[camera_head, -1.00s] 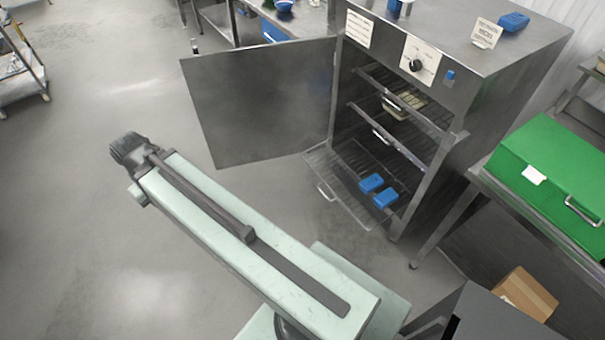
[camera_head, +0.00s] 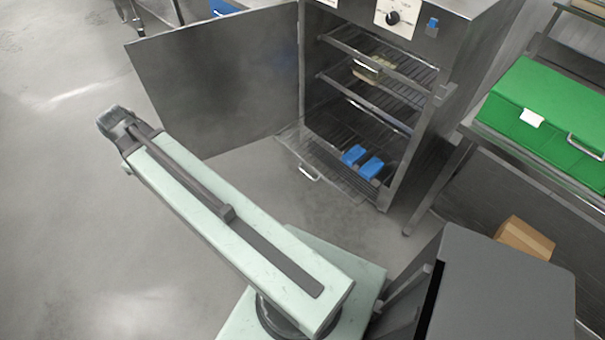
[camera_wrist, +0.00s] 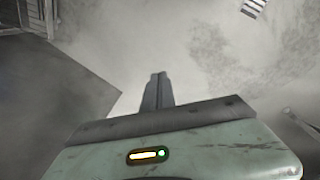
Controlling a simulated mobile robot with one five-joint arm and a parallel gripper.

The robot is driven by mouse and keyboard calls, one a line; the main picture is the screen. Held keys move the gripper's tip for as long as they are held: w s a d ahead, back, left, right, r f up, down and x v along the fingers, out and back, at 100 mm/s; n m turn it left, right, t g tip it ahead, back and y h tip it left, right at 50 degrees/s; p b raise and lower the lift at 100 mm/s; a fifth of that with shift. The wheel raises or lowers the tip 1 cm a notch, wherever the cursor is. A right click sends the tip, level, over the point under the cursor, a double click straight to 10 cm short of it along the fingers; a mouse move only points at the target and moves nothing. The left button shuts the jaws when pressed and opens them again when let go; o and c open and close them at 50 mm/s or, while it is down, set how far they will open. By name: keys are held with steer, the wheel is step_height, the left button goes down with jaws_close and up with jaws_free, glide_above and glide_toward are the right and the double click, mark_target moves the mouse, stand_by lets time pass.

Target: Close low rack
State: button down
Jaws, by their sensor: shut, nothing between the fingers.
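The low rack (camera_head: 310,172) is a wire shelf pulled partly out of the bottom of the steel cabinet (camera_head: 450,75), with a pale handle on its front edge. Two blue blocks (camera_head: 371,167) sit on it near the cabinet opening. My gripper (camera_wrist: 158,78) shows in the wrist view with its dark fingers together and empty, above the grey floor. In the head view my arm reaches to the left, apart from the rack, and the fingers cannot be made out there.
The cabinet door (camera_head: 220,80) stands wide open to the left. Upper racks are inside; one holds a pale container (camera_head: 368,68). A green box (camera_head: 550,115) lies on a table at right, with a cardboard box (camera_head: 525,238) below.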

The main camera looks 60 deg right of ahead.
steer(key=s+d+f+n+h+b, duration=0.1)
steer(key=s+d+f+n+b, duration=0.15)
steer(key=d+f+b, duration=0.95)
steer(key=s+d+f+n+h+b, duration=0.1)
steer(key=s+d+f+n+b, duration=0.3)
steer(key=d+f, duration=0.8)
steer(key=s+d+f+n+g+b, duration=0.1)
steer(key=s+d+f+n+b, duration=0.15)
steer(key=s+d+b, duration=0.45)
steer(key=s+d+f+n+h+b, duration=0.1)
steer(key=s+d+f+b, duration=0.2)
steer(key=d, duration=0.7)
steer(key=s+d+f+n+g+b, duration=0.1)
steer(key=s+d+f+b, duration=0.4)
steer(key=d, duration=0.4)
steer(key=w+b+x, duration=0.1)
steer(key=b+x, duration=0.8)
steer(key=b, duration=0.1)
steer(key=shift+f, duration=0.35)
steer(key=shift+w+a, duration=0.1)
steer(key=shift+w, duration=0.05)
